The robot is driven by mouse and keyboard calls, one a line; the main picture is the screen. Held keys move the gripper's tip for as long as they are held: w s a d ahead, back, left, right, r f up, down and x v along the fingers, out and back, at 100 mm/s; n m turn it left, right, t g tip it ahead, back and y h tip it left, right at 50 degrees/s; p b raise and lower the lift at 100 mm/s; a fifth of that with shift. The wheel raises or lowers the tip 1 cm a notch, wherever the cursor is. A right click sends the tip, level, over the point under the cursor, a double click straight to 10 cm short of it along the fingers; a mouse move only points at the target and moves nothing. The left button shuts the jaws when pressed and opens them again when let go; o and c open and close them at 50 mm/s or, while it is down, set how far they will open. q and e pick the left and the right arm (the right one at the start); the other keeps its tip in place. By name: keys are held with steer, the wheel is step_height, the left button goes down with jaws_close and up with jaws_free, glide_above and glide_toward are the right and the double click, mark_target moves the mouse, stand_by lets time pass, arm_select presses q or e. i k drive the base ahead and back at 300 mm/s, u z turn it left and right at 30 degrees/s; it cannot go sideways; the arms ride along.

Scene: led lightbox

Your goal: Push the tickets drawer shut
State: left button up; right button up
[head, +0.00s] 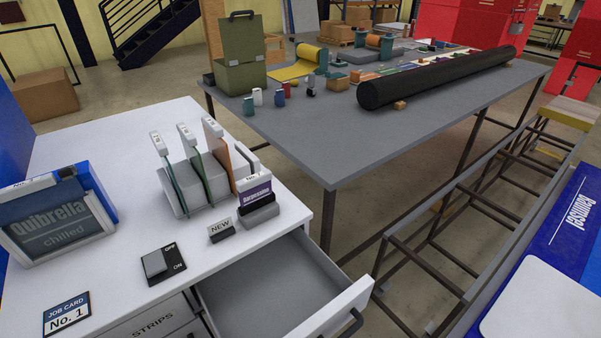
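An open, empty grey drawer (266,291) sticks out from the white cabinet at the bottom centre. Its white front (347,311) and dark handle (350,326) are at its right end. Any label on that front is not readable from here, so I cannot confirm that it is the tickets drawer. A closed drawer labelled STRIPS (153,328) is to its left and partly cut off by the frame. Neither of my grippers is in view.
The white cabinet top (115,225) carries a framed Quibrella sign (54,225), an ON/OFF switch (163,265), a card rack (200,185) and a job card (67,314). A grey workbench (330,140) stands behind. A blue surface with a white panel (545,305) is at the lower right.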

mark_target(287, 287)
steer(key=u, duration=0.7)
steer(key=k, duration=0.65)
steer(key=z, duration=0.45)
steer(key=i, duration=0.5)
steer(key=u, duration=1.5)
steer(key=k, duration=0.55)
steer(key=z, duration=1.1)
